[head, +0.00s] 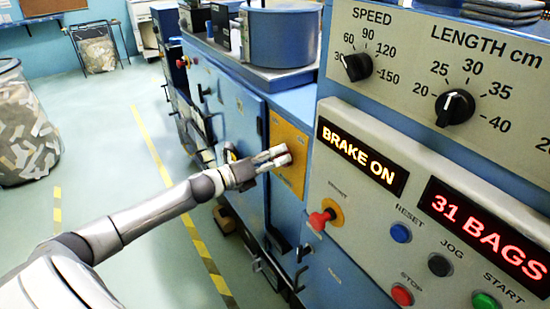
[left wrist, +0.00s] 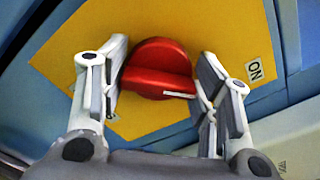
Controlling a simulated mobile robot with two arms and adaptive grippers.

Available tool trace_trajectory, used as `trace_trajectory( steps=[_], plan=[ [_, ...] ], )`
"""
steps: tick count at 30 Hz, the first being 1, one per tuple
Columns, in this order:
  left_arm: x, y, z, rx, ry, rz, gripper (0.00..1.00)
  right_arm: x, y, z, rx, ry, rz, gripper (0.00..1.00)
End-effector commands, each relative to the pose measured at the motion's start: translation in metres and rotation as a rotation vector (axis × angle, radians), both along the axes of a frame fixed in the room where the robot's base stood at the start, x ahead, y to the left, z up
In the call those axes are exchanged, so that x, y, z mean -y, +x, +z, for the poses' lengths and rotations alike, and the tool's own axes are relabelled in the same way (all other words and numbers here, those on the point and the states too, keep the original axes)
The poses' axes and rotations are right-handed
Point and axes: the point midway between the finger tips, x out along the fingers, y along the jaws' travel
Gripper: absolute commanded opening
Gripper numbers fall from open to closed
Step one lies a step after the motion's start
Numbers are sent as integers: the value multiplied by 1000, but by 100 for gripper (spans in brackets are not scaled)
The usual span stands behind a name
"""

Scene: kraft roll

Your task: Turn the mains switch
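The mains switch is a red rotary knob (left wrist: 157,69) on a yellow plate (left wrist: 60,62), seen in the left wrist view. A white mark on the knob points right, below the ON label (left wrist: 254,72). My left gripper (left wrist: 160,82) is open, with one finger on each side of the knob and little room between. I cannot tell whether either finger touches it. In the head view my left gripper (head: 282,156) is in front of the yellow plate (head: 290,134), and the knob is hidden behind it. My right gripper is not in view.
A control panel (head: 330,171) stands right of the plate, with a BRAKE ON display (head: 361,157), a 31 BAGS display (head: 484,232), a red emergency knob (head: 322,218) and several push buttons. Dials sit above. A bin of paper scraps (head: 24,125) stands left on open floor.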

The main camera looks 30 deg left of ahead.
Motion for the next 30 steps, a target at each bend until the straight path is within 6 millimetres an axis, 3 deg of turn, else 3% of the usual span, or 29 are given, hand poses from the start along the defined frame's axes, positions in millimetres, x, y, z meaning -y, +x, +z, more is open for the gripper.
trace_trajectory(
  steps=[3, 14, 30],
  plan=[
    [0, 0, 0, -1, 0, 1, 33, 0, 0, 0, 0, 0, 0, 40],
    [-1, 0, 0, -26, -59, 1, 33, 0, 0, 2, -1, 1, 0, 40],
    [-2, 1, -2, -197, -471, 3, 33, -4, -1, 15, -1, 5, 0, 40]
  ],
)
